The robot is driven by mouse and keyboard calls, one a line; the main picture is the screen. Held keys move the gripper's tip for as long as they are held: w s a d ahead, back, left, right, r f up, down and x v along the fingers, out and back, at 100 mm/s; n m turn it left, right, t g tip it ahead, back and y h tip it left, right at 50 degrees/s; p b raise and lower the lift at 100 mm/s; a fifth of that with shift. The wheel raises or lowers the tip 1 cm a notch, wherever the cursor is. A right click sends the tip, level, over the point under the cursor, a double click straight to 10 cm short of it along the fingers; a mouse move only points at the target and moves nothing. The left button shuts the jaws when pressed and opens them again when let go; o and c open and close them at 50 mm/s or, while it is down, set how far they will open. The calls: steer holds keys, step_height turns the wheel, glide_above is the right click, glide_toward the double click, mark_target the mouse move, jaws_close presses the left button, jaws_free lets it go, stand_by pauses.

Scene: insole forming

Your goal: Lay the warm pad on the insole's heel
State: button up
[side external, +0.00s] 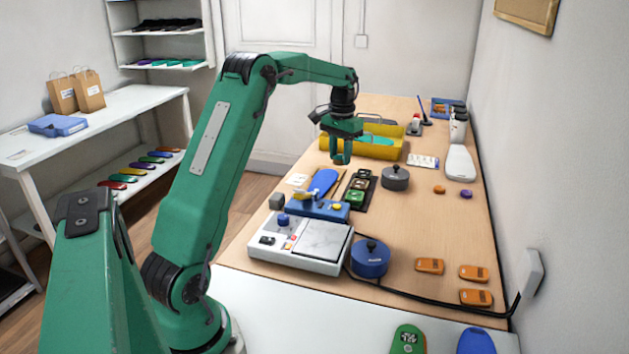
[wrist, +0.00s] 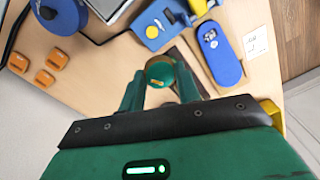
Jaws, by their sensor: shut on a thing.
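My gripper (side external: 341,152) is raised over the bench, in front of the yellow bin. In the wrist view its fingers (wrist: 160,86) are closed on a small round pad (wrist: 160,70), green with a tan rim. A blue insole (side external: 323,182) lies on the bench to the left of and nearer than my gripper. In the wrist view the insole (wrist: 222,66) is up and right of the fingers, apart from the pad. The pad's underside is hidden.
A black tray (side external: 370,196) with green pieces lies beside the insole. A blue fixture with a yellow knob (side external: 337,206) and a white plate unit (side external: 300,258) stand nearer. The bench's right middle is mostly clear.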

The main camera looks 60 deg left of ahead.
steer(key=s+a+f+n, duration=0.1)
steer(key=a+f+n, duration=0.1)
steer(key=a, duration=1)
steer(key=shift+a+n, duration=0.25)
steer(key=shift+n, duration=0.15)
steer(key=shift+s+f, duration=0.1)
steer(key=shift+f, duration=6.4)
steer(key=shift+f, duration=0.35)
steer(key=o, duration=1.4)
steer(key=shift+r, duration=0.2)
